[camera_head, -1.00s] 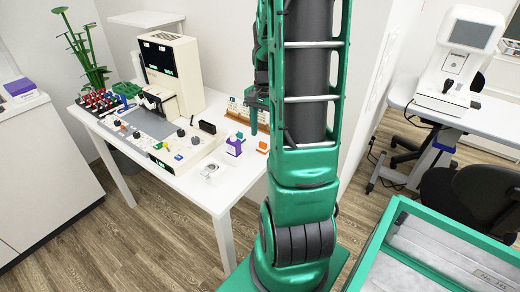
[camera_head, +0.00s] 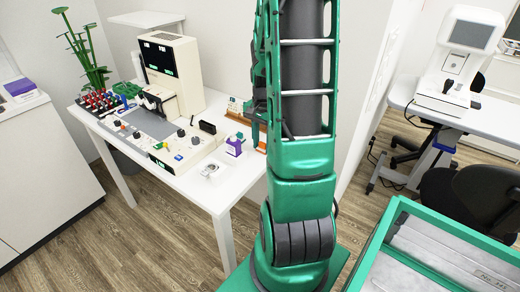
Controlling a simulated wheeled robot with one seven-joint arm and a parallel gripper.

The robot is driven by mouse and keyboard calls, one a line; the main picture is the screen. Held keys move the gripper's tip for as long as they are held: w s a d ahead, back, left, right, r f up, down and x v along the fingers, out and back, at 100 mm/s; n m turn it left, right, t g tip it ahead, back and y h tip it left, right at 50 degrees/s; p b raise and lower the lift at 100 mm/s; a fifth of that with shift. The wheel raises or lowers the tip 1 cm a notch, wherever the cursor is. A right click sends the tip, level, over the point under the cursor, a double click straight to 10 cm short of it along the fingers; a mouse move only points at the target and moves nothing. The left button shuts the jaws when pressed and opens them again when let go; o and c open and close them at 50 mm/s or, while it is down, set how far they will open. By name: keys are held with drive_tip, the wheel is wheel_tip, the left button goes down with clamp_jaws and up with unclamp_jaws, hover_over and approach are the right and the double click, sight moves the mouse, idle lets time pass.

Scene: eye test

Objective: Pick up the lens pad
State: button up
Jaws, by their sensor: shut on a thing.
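My gripper (camera_head: 256,132) shows only in part at the right end of the white table (camera_head: 205,190), low over the tabletop. My green arm covers much of it. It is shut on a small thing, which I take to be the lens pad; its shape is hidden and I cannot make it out. A purple and white box (camera_head: 235,146) stands on the table just left of the gripper.
A beige machine (camera_head: 172,72) stands at the table's back, with a control panel (camera_head: 150,128) before it. A small black block (camera_head: 208,127) and a small pale item (camera_head: 210,170) lie near the box. A green-framed crate (camera_head: 440,225) is at lower right.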

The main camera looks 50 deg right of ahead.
sight(262, 143)
drive_tip(key=shift+r, duration=0.15)
drive_tip(key=shift+r, duration=0.6)
wheel_tip(262, 143, up, 3)
drive_tip(key=shift+r, duration=0.1)
drive_tip(key=s+a+r, duration=0.2)
drive_tip(key=a+r, duration=0.4)
drive_tip(key=a, duration=0.5)
drive_tip(key=shift+a+r, duration=0.15)
drive_tip(key=shift+a, duration=0.1)
drive_tip(key=shift+o, duration=0.3)
